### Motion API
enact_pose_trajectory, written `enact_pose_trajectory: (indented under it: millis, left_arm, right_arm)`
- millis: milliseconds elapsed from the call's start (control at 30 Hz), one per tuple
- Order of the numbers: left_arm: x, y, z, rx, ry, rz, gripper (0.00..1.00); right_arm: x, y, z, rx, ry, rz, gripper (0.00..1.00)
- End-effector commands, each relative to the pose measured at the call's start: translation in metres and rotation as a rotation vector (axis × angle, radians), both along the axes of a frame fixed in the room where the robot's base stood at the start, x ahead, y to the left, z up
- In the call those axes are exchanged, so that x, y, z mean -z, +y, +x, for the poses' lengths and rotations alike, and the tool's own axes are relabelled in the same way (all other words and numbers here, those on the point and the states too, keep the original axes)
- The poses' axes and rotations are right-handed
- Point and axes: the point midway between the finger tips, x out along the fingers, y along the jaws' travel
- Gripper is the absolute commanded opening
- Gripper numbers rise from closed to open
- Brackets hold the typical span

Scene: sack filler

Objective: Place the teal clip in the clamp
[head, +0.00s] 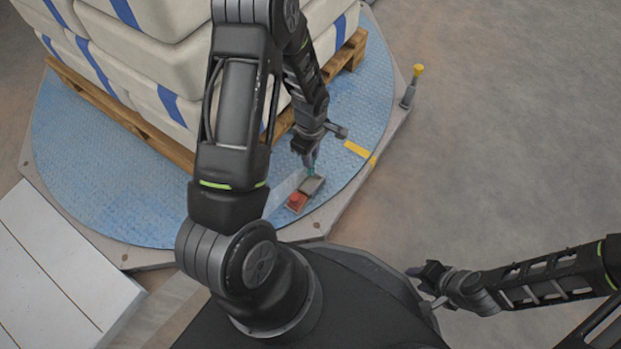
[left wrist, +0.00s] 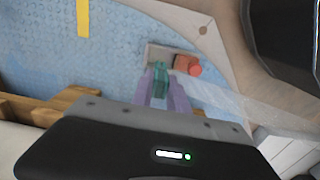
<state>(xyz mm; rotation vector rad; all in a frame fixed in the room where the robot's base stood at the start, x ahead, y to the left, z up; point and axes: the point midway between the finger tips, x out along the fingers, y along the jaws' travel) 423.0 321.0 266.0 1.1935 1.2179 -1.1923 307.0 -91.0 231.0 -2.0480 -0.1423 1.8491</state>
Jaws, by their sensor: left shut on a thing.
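My left gripper (head: 310,163) is low over the edge of the blue round platform. In the left wrist view its two purple fingers (left wrist: 162,92) are shut on the teal clip (left wrist: 159,78), which also shows as a small teal spot in the head view (head: 311,173). The clamp has a grey plate (head: 313,186) and a red-orange block with a red knob (head: 296,201); it also shows in the left wrist view (left wrist: 187,63). The clip's tip overlaps the grey plate; I cannot tell whether they touch. My right gripper (head: 424,275) is away at the right, and its fingers are too small to read.
White sacks with blue stripes (head: 150,62) are stacked on a wooden pallet (head: 120,122) on the blue platform (head: 100,195). A translucent strip (head: 284,192) runs beside the clamp. A yellow-topped post (head: 411,86) stands at the platform's rim. The floor at right is clear.

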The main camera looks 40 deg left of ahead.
Motion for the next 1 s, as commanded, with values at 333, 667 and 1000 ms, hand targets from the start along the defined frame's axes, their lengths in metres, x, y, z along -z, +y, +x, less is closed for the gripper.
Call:
enact_pose_trajectory:
  millis: [333, 667, 1000]
  left_arm:
    - [0.049, 0.000, 0.000, 0.000, 0.001, 0.000, 0.00]
    - [0.056, 0.000, -0.001, 0.000, 0.002, 0.000, 0.00]
    - [0.086, 0.000, 0.000, 0.000, 0.000, -0.001, 0.00]
  right_arm:
    - [0.024, 0.000, 0.004, 0.005, -0.010, -0.002, 0.36]
    - [0.027, 0.000, 0.004, 0.006, -0.010, -0.001, 0.36]
    - [0.039, 0.000, 0.007, 0.007, -0.013, 0.001, 0.36]
